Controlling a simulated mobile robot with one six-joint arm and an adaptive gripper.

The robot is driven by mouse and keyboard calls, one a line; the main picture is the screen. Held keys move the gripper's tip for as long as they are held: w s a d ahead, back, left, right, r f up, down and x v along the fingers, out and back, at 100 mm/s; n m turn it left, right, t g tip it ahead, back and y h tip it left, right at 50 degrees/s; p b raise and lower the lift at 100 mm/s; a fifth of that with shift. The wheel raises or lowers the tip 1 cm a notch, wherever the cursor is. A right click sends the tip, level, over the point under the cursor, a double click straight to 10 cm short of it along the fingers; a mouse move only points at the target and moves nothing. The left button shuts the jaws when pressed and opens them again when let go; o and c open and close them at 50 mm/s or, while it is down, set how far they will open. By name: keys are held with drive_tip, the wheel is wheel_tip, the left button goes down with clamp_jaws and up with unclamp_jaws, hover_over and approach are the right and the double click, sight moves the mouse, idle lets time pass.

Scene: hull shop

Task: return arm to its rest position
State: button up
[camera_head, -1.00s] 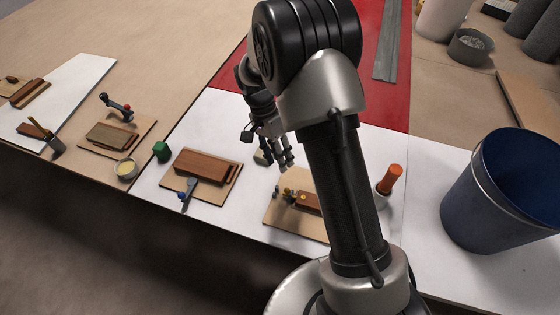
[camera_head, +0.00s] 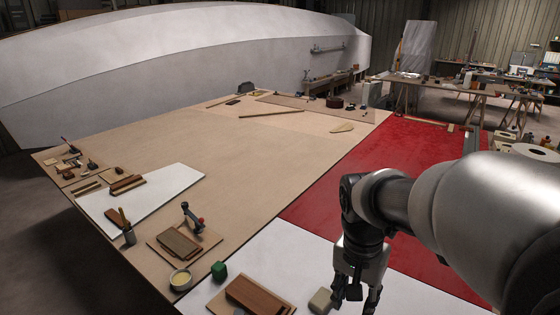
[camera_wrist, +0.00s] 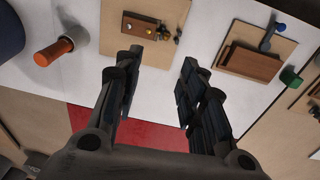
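My gripper (camera_head: 357,290) hangs fingers-down over the near part of the workbench, at the lower right of the head view. In the wrist view my gripper (camera_wrist: 157,90) shows its two dark fingers well apart, with nothing between them but the white board (camera_wrist: 160,73) below. A small beige block (camera_head: 320,301) appears just left of the fingers in the head view; whether they touch it cannot be told there. My arm reaches in from the right and covers part of the bench.
A wooden block on a board (camera_head: 258,296), a green cube (camera_head: 219,270) and a cup of yellow stuff (camera_head: 181,279) lie left of the gripper. The wrist view shows an orange-handled tool (camera_wrist: 53,52). The red mat (camera_head: 335,200) is mostly bare. A white hull (camera_head: 180,55) stands behind.

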drive_tip(key=s+r+n+t, duration=0.2)
drive_tip(key=s+n, duration=0.1)
drive_tip(key=s, duration=0.4)
drive_tip(key=s+r+n+t, duration=0.2)
drive_tip(key=s+r+n, duration=0.1)
drive_tip(key=s, duration=0.5)
drive_tip(key=shift+s+a+r+n+y, duration=0.2)
drive_tip(key=shift+a+r+n+y, duration=0.1)
drive_tip(key=shift+r+n+y, duration=0.15)
drive_tip(key=shift+f, duration=0.1)
idle(1.5)
